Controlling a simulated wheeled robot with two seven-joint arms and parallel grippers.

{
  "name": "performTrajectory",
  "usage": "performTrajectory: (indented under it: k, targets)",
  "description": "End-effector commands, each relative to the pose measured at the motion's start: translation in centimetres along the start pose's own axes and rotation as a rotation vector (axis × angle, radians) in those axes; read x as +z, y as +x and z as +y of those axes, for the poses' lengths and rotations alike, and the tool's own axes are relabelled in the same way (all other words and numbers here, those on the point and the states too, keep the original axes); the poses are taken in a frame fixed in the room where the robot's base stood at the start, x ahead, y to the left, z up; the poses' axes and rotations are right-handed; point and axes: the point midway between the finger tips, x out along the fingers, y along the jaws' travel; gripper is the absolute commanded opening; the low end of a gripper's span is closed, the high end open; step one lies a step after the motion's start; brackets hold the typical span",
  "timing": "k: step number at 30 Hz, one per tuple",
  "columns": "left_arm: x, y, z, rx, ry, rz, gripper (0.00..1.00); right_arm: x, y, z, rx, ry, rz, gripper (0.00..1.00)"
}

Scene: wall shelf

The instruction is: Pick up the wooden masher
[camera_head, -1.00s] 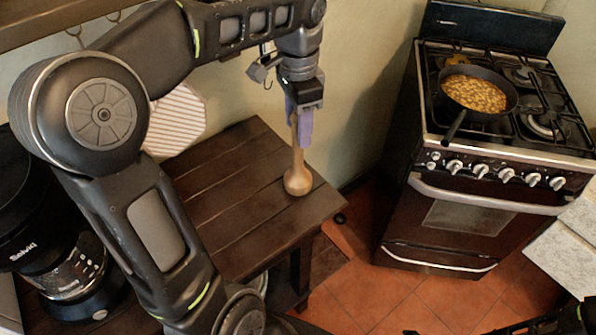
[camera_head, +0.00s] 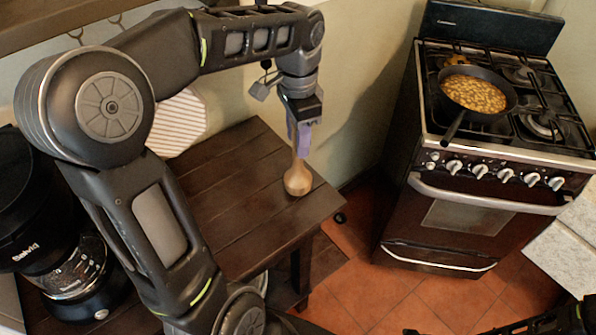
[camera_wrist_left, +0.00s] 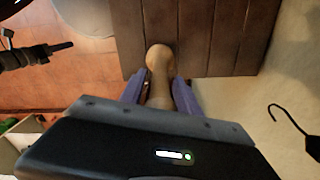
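The wooden masher (camera_head: 298,181) stands upright on the dark wooden table (camera_head: 225,190), with its round head down near the right edge. My left gripper (camera_head: 300,138) is above it, pointing down, with its purple fingers on either side of the handle. In the left wrist view the masher (camera_wrist_left: 159,60) reaches from the table down between the two fingers (camera_wrist_left: 158,92). The fingers look apart, with a small gap beside the handle; its upper end is hidden by the gripper body. A dark part of my right arm (camera_head: 545,325) shows at the bottom right; its finger opening is unclear.
A stove (camera_head: 480,200) with a pan of food (camera_head: 474,95) stands at the right. A coffee maker (camera_head: 65,265) is at the lower left. A striped board (camera_head: 178,125) leans at the wall behind the table. The table around the masher is clear.

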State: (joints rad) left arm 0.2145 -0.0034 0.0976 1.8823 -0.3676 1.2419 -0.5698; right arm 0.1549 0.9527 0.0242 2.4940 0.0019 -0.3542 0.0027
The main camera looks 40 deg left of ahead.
Motion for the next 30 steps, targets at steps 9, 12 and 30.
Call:
performTrajectory:
  k: [9,12,30]
  targets:
    - [0.0,-0.01,0.0,0.0,0.0,0.0,0.12,0.0,0.0,0.0,0.0,0.0,0.0,0.36]
    - [0.0,-0.01,0.0,0.0,0.0,0.0,0.04,0.0,0.0,0.0,0.0,0.0,0.0,0.36]
    - [-0.04,-0.22,-0.02,-0.001,0.0,0.001,0.0,0.0,0.04,0.01,0.0,0.0,0.0,0.36]
